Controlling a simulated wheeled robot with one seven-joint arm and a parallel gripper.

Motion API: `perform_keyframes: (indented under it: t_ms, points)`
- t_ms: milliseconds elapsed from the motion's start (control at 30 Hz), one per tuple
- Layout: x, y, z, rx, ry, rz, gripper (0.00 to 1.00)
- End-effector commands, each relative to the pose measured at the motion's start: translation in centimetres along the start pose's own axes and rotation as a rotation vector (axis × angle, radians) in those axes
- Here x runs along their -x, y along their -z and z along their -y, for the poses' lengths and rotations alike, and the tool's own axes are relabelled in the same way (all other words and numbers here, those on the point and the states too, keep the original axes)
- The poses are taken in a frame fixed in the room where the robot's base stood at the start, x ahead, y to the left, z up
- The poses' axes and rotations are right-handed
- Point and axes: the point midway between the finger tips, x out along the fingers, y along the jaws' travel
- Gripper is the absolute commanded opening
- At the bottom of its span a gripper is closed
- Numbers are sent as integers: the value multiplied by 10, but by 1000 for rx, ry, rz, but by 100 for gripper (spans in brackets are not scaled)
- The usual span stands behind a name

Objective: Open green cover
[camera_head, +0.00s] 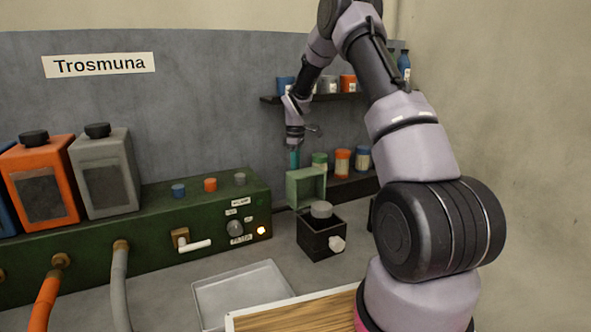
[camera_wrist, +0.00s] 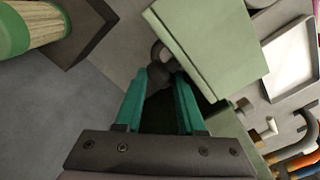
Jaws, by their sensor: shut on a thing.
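The light green cover (camera_head: 305,187) stands behind a small black box, and what looks like its recessed side faces the head camera. In the wrist view its flat green face (camera_wrist: 207,45) fills the upper middle. A dark round knob (camera_wrist: 159,54) sits at the edge of this face. My gripper (camera_head: 294,160) is at the cover's upper left in the head view. In the wrist view its teal fingers (camera_wrist: 161,80) are shut on the dark knob. The fingers hide part of the knob and its joint to the cover.
The black box (camera_head: 322,238) with a grey round top and a white knob stands in front. A green control panel (camera_head: 150,225) runs left. Jars (camera_head: 342,162) stand on a shelf at right, close to my gripper. An empty tray (camera_head: 240,290) lies in front.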

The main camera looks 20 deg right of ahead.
Motion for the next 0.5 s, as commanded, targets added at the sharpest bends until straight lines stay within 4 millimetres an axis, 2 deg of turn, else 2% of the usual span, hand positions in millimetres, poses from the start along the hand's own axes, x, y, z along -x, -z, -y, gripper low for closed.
perform_keyframes:
  t_ms: [33,100,500]
  points:
    - [6,-5,-11,-7,-23,-2,46]
    - [5,-5,-10,-6,-21,-2,73]
    - [2,-2,-4,-2,-9,0,73]
